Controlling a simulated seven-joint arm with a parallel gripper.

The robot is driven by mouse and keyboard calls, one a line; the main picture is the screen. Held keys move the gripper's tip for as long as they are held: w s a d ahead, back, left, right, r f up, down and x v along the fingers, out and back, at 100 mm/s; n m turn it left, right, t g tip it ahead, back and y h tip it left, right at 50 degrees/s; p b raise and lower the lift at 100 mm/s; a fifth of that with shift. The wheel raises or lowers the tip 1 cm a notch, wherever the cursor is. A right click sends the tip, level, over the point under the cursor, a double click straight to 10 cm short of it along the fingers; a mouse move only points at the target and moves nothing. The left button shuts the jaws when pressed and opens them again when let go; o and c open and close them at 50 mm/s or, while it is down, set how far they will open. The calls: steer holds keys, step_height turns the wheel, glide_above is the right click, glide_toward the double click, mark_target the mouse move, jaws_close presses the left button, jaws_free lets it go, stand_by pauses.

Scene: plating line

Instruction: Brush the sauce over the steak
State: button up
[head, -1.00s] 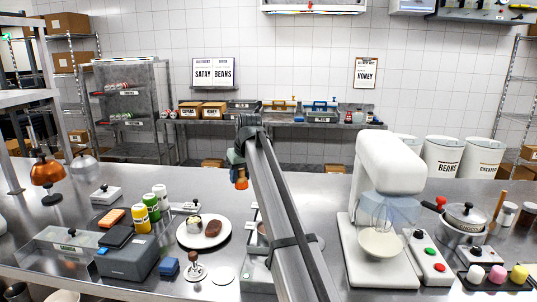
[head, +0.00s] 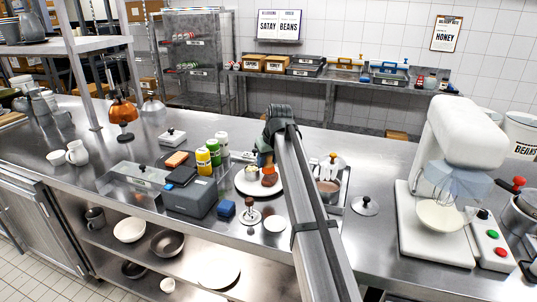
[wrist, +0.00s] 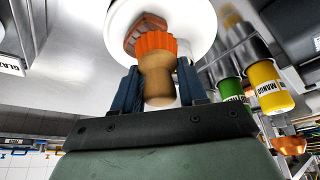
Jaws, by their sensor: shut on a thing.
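My gripper (wrist: 160,95) is shut on a brush (wrist: 157,78) with a wooden handle and orange bristles. In the head view my gripper (head: 264,160) is over the white plate (head: 250,191), with the brush's tip close to the steak. The brown steak (head: 269,181) lies on the plate, partly hidden by the brush. In the wrist view the steak (wrist: 146,27) shows just past the bristles; I cannot tell whether they touch. A pan with brown contents (head: 328,188) stands right of the plate, partly hidden by my arm.
A round lid (head: 364,206) lies on the right, before the white mixer (head: 455,150).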

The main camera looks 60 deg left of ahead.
mark_target(268, 173)
steer(key=shift+f, duration=1.95)
steer(key=shift+w+a+f, duration=0.35)
steer(key=shift+f, duration=0.3)
steer(key=shift+w+a, duration=2.9)
steer(key=shift+w, duration=0.05)
steer(key=shift+s+d, duration=3.35)
steer(key=shift+d, duration=0.05)
step_height(268, 173, up, 2)
steer(key=shift+w+a+r, duration=0.1)
steer(key=shift+a+r, duration=0.05)
steer(key=shift+r, duration=2.9)
